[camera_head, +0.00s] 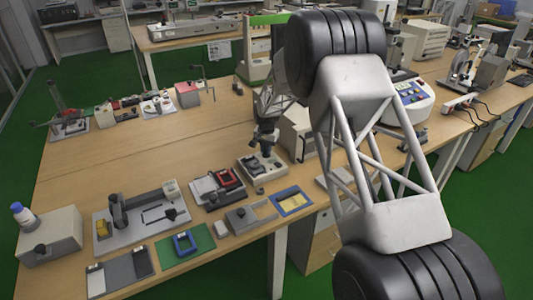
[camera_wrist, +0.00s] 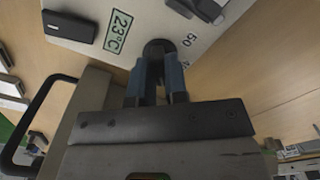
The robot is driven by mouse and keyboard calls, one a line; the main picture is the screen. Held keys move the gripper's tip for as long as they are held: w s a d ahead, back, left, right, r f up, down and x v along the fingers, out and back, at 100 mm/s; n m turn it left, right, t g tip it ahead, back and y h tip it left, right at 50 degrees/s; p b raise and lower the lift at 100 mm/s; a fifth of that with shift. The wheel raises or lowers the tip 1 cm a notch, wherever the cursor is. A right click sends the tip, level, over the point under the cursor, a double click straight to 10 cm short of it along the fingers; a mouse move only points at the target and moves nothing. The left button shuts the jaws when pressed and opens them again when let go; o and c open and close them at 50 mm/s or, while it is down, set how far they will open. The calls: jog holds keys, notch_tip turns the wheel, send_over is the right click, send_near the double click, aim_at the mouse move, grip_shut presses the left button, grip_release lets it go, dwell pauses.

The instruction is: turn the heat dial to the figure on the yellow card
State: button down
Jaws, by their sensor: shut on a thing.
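My gripper (camera_wrist: 157,78) is shut on the dark round heat dial (camera_wrist: 157,47) in the wrist view. The dial sits on a pale panel with a green-framed "23°C" label (camera_wrist: 119,31). A printed "50" (camera_wrist: 187,40) and another partly hidden figure show beside the dial; its pointer is hidden or too dark to tell. In the head view my gripper (camera_head: 265,150) points down at a small beige unit (camera_head: 250,171) near the bench's front edge. I see no clearly readable yellow card; a blue-framed yellow piece (camera_head: 291,201) lies to the unit's front right.
Left of the unit lie a dark-and-red fixture (camera_head: 226,178) and a grey plate with a clamp (camera_head: 141,215). A pale box (camera_head: 297,134) stands close behind on the right. Bare wooden bench (camera_head: 150,150) shows behind and to the left.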

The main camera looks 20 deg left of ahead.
jog(key=shift+a+n, duration=0.1)
jog(key=shift+n, duration=1.2)
jog(key=shift+a+r+n, duration=0.1)
jog(key=shift+n, duration=0.6)
